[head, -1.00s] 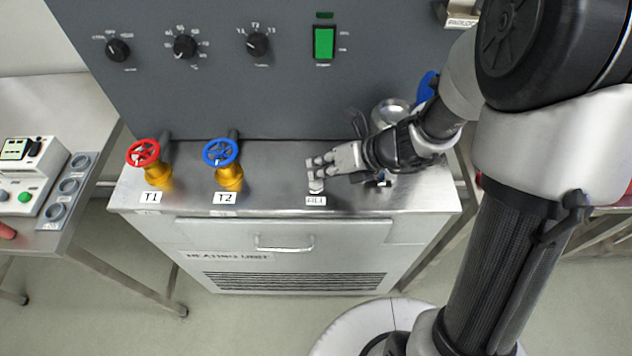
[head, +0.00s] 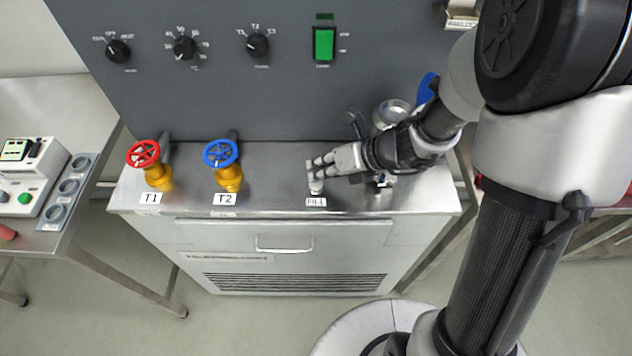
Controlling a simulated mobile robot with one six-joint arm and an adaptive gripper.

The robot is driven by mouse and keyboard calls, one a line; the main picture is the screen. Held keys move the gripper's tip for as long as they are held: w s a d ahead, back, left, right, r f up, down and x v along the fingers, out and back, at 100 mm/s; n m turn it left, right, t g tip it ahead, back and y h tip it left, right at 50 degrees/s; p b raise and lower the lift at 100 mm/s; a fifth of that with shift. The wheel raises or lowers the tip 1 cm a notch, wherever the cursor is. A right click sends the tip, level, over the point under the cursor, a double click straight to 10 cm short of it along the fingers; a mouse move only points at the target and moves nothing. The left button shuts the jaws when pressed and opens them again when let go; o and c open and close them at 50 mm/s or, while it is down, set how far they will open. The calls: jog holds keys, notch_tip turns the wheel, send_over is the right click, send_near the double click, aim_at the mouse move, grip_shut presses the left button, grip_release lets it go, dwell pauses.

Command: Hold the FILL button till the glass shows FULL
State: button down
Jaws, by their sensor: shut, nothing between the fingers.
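The FILL button (head: 316,187) is a small pale knob on the steel top of the heating unit, just behind its white FILL label (head: 316,202). My gripper (head: 315,168) is shut and empty, with its fingertips right over the button; I cannot tell whether they press it. The glass is mostly hidden behind my gripper and arm; a round metal-rimmed piece (head: 392,110) shows behind the wrist, and I cannot tell whether it belongs to the glass. No FULL reading can be made out.
A red valve wheel (head: 143,153) at T1 and a blue valve wheel (head: 220,153) at T2 stand on the left of the top. The grey panel (head: 210,90) behind carries black knobs and a green switch (head: 324,43). A side bench (head: 80,120) stands at left.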

jog(key=shift+f, duration=0.1)
jog(key=shift+f+b, duration=0.3)
jog(key=shift+f, duration=0.05)
jog(key=shift+f, duration=0.4)
dwell(0.5)
jog(key=shift+r, duration=0.1)
dwell(5.0)
jog(key=shift+r+p, duration=0.65)
jog(key=shift+r, duration=0.15)
notch_tip(320, 180, up, 5)
jog(key=p, duration=0.5)
